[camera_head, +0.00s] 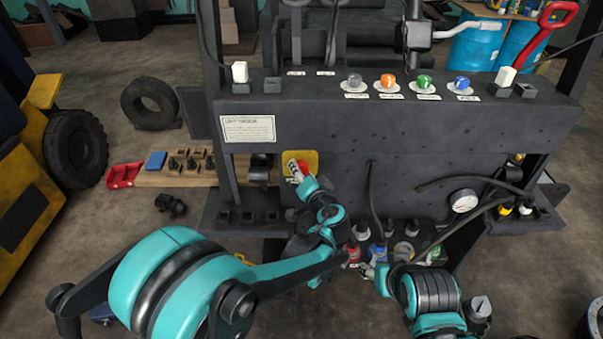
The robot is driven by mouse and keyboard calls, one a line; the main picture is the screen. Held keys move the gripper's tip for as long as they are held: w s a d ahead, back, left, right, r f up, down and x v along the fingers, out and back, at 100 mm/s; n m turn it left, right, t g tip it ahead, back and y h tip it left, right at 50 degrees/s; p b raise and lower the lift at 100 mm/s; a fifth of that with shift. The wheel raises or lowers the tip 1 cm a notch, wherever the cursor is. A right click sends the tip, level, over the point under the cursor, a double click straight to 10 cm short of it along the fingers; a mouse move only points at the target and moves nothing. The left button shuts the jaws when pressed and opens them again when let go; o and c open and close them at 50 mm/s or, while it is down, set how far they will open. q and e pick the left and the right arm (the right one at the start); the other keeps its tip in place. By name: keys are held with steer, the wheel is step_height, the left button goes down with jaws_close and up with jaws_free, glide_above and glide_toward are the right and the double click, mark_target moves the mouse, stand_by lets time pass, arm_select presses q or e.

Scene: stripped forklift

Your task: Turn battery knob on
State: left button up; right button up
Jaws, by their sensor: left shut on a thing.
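The battery knob (304,167) is red and sits on a yellow plate (313,157) on the front face of the dark forklift panel. My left gripper (298,176) reaches up to it from below and is shut on it. The fingers cover much of the knob, so its exact angle is hard to read. My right gripper (373,269) is low at the centre, near several small coloured parts below the panel. It is small and partly hidden, so its opening cannot be told.
The panel top (300,88) carries grey, orange, green (425,83) and blue knobs and white-topped levers. Black cables hang across the front beside a round gauge (464,201). A wooden board (180,172) with black parts and a red tray (124,175) lie on the floor at left.

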stand_by(0.3)
arm_select(q)
steer(key=o, duration=1.2)
steer(key=shift+c, duration=0.2)
steer(key=v, duration=0.7)
steer(key=shift+s, duration=0.2)
steer(key=shift+d, duration=0.1)
